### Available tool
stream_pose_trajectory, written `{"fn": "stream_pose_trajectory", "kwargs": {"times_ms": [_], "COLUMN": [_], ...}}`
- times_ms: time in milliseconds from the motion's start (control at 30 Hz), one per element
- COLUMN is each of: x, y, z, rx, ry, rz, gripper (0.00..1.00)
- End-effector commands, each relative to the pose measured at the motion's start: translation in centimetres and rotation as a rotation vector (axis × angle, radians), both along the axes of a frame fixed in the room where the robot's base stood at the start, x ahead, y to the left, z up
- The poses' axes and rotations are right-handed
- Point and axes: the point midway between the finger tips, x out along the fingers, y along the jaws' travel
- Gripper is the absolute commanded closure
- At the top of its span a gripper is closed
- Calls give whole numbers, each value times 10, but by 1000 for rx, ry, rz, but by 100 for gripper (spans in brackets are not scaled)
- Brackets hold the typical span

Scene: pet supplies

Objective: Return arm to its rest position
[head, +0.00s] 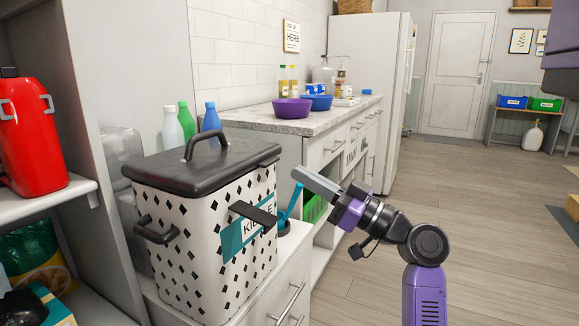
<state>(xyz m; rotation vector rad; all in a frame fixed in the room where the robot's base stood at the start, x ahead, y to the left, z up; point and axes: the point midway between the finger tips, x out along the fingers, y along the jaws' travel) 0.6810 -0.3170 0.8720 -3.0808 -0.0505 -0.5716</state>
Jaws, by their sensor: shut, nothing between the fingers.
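My arm reaches in from the right of the head view. My gripper (298,177) is shut and empty, its grey fingers pointing left and slightly up. It is beside the right side of a white kibble bin (185,265) with diamond-shaped holes, and appears apart from it. The bin stands on a white cabinet and its dark lid (205,165) with a raised handle is on. A teal stick-like thing (291,203) rises just below my fingers; I cannot tell whether they touch.
A stone-topped counter (335,120) behind holds a purple bowl (292,108), a blue bowl (319,103) and bottles. A shelf with a red canister (27,135) is at left. Open wooden floor (470,225) lies to the right. A purple piece (561,75) hangs at the upper right.

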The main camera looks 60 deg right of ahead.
Motion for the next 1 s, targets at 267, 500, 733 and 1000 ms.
{"fn": "stream_pose_trajectory", "kwargs": {"times_ms": [267,500,733,1000], "x": [-20,-21,-29,-37], "y": [0,-1,-45,-67], "z": [-4,-3,9,-51], "rx": [-3,10,133,306], "ry": [-6,-9,-67,-65], "rz": [-1,3,-161,-412], "gripper": [100,100,100,100]}}
